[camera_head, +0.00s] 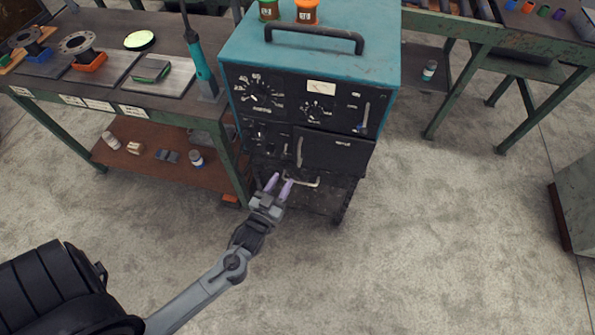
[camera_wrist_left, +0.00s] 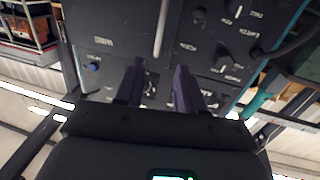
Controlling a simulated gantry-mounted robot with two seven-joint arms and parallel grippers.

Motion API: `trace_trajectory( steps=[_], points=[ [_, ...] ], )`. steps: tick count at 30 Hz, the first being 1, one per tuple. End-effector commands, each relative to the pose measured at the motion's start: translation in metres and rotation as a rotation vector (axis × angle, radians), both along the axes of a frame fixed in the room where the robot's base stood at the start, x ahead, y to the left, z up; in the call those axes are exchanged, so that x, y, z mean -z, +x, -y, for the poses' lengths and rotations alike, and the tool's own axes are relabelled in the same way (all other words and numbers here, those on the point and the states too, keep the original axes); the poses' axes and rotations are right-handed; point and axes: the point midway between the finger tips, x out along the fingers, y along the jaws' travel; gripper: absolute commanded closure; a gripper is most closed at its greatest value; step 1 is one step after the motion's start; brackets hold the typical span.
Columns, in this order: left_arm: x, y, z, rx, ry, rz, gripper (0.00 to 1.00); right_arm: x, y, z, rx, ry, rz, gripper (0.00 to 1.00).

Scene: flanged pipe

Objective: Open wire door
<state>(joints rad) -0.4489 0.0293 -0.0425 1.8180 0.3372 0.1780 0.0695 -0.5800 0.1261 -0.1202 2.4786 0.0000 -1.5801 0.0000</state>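The teal and black machine (camera_head: 325,85) stands in the middle of the head view. On its front, a black door panel (camera_head: 340,152) has an upright pale handle (camera_head: 299,150) at its left edge and appears closed. A lower light bar (camera_head: 302,183) juts from the machine's base. My left gripper (camera_head: 280,182) is open and empty, low in front of the machine, below the upright handle and beside the bar. In the left wrist view, the upright handle (camera_wrist_left: 161,28) lies beyond the gap between my left gripper's fingers (camera_wrist_left: 160,68), apparently not touched. My right gripper is not seen.
A workbench (camera_head: 110,18) with flanged parts and a lower brown shelf (camera_head: 150,158) stands at left, close to the machine. Another green-framed bench (camera_head: 480,30) is at the right. Open concrete floor (camera_head: 440,230) lies in front and to the right.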

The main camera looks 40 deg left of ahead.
Motion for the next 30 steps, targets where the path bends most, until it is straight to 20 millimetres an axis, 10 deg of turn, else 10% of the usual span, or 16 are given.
trace_trajectory(
  steps=[11, 30],
  points=[
    [0.025, 0.016, -0.002, -0.001, -0.002, 0.014, 0.62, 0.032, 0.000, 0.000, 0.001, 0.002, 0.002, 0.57],
    [0.024, 0.101, -0.027, -0.001, -0.002, 0.014, 0.62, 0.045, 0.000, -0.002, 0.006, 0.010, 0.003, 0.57]
  ],
)
